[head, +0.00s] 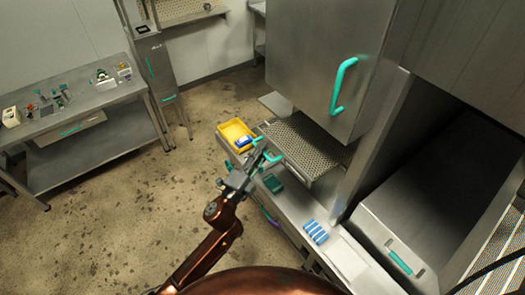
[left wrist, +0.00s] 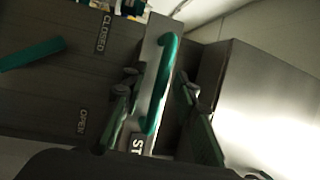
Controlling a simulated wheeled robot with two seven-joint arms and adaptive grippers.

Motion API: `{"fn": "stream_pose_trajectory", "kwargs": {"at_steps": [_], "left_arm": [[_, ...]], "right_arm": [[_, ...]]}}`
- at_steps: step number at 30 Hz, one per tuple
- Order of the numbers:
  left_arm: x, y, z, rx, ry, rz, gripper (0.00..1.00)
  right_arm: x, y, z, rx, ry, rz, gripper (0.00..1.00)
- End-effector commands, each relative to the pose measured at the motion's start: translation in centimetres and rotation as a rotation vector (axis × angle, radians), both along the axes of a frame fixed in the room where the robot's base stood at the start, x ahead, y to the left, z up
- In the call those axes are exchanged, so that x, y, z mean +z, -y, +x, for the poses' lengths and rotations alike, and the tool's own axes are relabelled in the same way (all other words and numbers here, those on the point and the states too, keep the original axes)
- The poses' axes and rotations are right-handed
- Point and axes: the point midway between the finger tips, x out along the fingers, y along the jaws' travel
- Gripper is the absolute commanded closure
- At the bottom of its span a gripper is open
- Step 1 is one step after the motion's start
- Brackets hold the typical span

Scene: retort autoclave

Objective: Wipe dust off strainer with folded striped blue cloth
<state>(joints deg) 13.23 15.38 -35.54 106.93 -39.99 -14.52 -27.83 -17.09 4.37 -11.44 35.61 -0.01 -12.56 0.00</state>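The folded striped blue cloth (head: 315,232) lies flat on the low metal counter, right of and nearer than my left gripper. My left gripper (head: 257,160) reaches over the counter beside a teal handle (head: 271,156). In the left wrist view, the open fingers of my left gripper (left wrist: 157,98) stand on either side of a teal handle (left wrist: 163,75); I cannot tell whether they touch it. A label with the letters "ST" shows beside that handle. I cannot pick out the strainer with certainty. My right gripper is not in view.
A yellow bin (head: 236,133) with a blue item stands beyond my left gripper. A dark green item (head: 273,183) lies on the counter. A perforated metal shelf (head: 305,143) juts out below the steel cabinet (head: 315,70). A side table (head: 90,110) stands left; the floor between is clear.

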Motion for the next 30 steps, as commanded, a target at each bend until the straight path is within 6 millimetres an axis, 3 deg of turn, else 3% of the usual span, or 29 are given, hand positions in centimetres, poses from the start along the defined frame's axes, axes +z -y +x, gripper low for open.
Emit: {"fn": "stream_pose_trajectory", "kwargs": {"at_steps": [3,15,30], "left_arm": [[-0.01,-0.02,-0.01,0.000,0.000,0.000,0.73],[-0.03,-0.02,-0.03,0.000,0.000,0.000,1.00],[-0.06,-0.06,-0.02,0.001,-0.001,0.000,1.00]], "right_arm": [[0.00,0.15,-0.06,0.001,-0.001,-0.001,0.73],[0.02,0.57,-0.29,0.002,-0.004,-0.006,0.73],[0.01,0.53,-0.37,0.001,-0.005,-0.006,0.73]]}}
